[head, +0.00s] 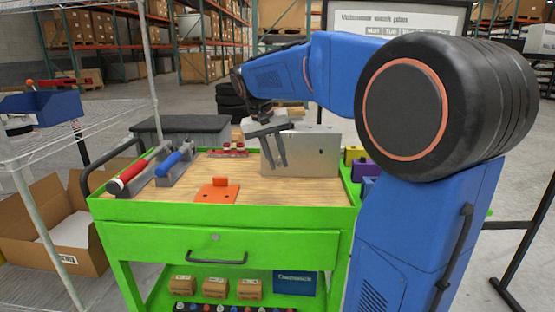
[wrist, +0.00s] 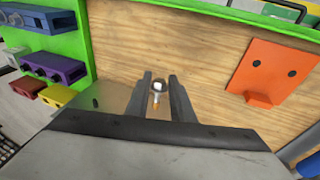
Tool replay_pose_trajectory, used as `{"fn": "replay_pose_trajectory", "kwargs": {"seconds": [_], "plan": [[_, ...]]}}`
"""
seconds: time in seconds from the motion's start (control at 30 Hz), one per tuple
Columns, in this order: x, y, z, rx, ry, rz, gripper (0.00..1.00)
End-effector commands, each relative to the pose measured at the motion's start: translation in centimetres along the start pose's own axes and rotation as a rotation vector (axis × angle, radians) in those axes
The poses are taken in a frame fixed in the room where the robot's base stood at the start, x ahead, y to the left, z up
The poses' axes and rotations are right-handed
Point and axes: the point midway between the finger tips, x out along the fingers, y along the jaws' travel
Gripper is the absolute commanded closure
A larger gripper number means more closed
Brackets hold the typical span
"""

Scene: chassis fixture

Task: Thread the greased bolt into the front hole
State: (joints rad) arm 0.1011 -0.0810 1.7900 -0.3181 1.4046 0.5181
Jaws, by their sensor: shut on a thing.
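My gripper (head: 282,163) is over the cart top, in front of the silver metal chassis block (head: 315,152). In the wrist view its two dark fingers (wrist: 157,88) stand on either side of a small bolt with a pale round end (wrist: 157,86) and an orange tip below it. The gripper is shut on this bolt. A grey metal surface, apparently the chassis, shows left of the fingers (wrist: 104,97). The front hole cannot be made out. Whether the bolt touches the chassis cannot be told.
An orange plate with two holes (head: 216,191) lies on the wooden top of the green cart (head: 225,212). Red-handled and blue-handled tools (head: 172,162) lie at the left. Yellow, purple and blue blocks (wrist: 62,79) sit along the cart's right side. Wood between plate and chassis is clear.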

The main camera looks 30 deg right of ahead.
Motion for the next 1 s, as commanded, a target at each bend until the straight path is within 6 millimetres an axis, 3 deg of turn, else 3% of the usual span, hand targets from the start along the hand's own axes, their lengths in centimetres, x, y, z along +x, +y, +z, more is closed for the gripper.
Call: {"fn": "replay_pose_trajectory", "kwargs": {"seconds": [1.0], "plan": [[0.8, 0.0, -4.6, 0.0, -0.001, 0.0, 1.0]]}}
